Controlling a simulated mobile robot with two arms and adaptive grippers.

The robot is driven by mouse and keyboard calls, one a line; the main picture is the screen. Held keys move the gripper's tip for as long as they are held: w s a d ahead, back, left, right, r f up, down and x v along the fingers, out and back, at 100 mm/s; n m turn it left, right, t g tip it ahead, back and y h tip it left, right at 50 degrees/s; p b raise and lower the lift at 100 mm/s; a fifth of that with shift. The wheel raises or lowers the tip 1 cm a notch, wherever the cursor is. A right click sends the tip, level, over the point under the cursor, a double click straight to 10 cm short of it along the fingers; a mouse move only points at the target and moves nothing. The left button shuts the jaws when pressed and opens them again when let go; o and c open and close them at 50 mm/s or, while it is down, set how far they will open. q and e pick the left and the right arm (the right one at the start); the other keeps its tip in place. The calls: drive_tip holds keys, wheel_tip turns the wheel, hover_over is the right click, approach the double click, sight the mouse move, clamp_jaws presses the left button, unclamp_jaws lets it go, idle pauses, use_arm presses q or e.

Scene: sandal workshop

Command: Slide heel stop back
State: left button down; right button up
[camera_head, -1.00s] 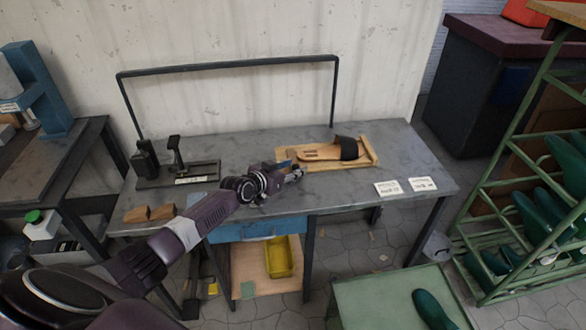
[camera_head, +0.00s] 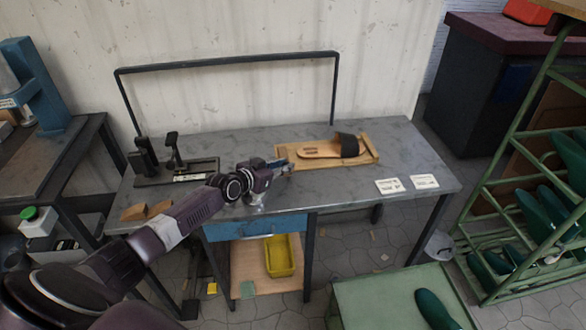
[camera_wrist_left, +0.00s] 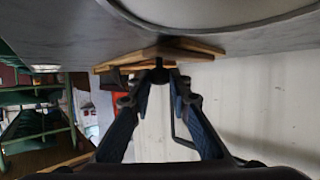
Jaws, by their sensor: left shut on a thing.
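A sandal (camera_head: 322,149) with a tan sole and a black strap lies on a wooden board (camera_head: 366,160) on the bench. Its strap end points right and its heel end points left. My left gripper (camera_head: 286,166) is at the board's left end, by the heel. In the left wrist view my left gripper (camera_wrist_left: 160,79) has its fingertips shut on a small dark knob (camera_wrist_left: 160,72), seemingly the heel stop's, at the wooden board's edge (camera_wrist_left: 185,46). In the head view the gripper hides the heel stop. My right gripper is not in view.
A dark bar frame (camera_head: 230,65) rises behind.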

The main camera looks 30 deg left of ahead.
use_arm(q)
drive_tip(key=shift+s+a+f, duration=0.1)
drive_tip(key=shift+s+a, duration=0.25)
drive_tip(key=shift+a, duration=0.3)
drive_tip(key=c, duration=2.2)
unclamp_jaws()
drive_tip(key=o, duration=0.4)
drive_tip(key=shift+s+a, duration=0.15)
drive_tip(key=shift+s, duration=0.05)
drive_tip(key=shift+o, duration=0.2)
drive_tip(key=shift+w, duration=0.1)
drive_tip(key=shift+d, duration=0.2)
drive_tip(key=v, duration=1.2)
drive_tip(key=shift+a, duration=0.15)
